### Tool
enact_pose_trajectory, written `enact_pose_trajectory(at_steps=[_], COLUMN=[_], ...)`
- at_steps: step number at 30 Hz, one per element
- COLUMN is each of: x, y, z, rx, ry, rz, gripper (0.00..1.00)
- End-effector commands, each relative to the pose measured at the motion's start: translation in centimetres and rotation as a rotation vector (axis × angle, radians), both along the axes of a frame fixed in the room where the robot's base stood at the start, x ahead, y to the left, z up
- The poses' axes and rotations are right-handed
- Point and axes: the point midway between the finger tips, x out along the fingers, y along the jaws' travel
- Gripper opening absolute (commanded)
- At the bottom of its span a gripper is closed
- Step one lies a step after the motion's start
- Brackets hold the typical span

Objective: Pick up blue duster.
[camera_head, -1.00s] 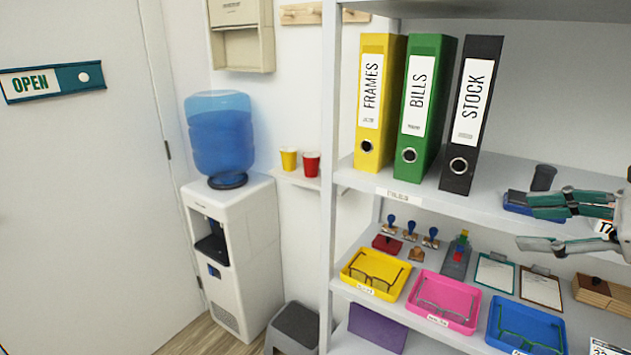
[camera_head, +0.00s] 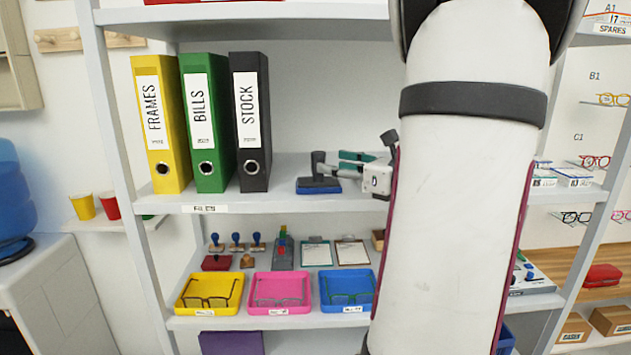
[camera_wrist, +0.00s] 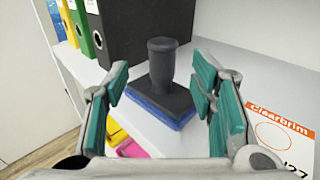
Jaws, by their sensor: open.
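The blue duster (camera_head: 318,187) sits on the middle shelf, to the right of the black STOCK binder. In the wrist view the duster (camera_wrist: 163,92) shows a dark grey body with an upright round handle and a blue pad underneath. My gripper (camera_head: 342,164) is at the duster's right in the head view. In the wrist view its teal-padded fingers are spread, one on each side of the duster in the picture. The gripper is empty. Whether a finger touches the duster I cannot tell.
The black STOCK binder (camera_head: 250,120) stands close left of the duster, beside green (camera_head: 207,120) and yellow (camera_head: 160,122) binders. A white Clearbrim card (camera_wrist: 275,135) lies right in the wrist view. Yellow (camera_head: 208,308), pink (camera_head: 278,308) and blue (camera_head: 345,306) trays sit on the shelf below.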

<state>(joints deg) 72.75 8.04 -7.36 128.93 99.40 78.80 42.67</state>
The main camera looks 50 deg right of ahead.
Motion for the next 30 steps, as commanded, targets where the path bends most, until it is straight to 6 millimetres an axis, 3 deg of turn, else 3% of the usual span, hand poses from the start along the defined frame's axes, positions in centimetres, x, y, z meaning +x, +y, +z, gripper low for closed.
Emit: enact_pose_trajectory(at_steps=[7, 16, 25, 30], x=[1.7, 5.6, 6.1, 6.1], y=[-0.2, -0.6, -0.7, -0.7], z=[-0.2, -0.5, -0.6, -0.6], rx=[0.001, 0.000, 0.000, 0.000], ry=[0.001, 0.000, 0.000, 0.000], rz=[0.001, 0.002, 0.000, 0.000], gripper=[0.51, 0.51, 0.51, 0.15])
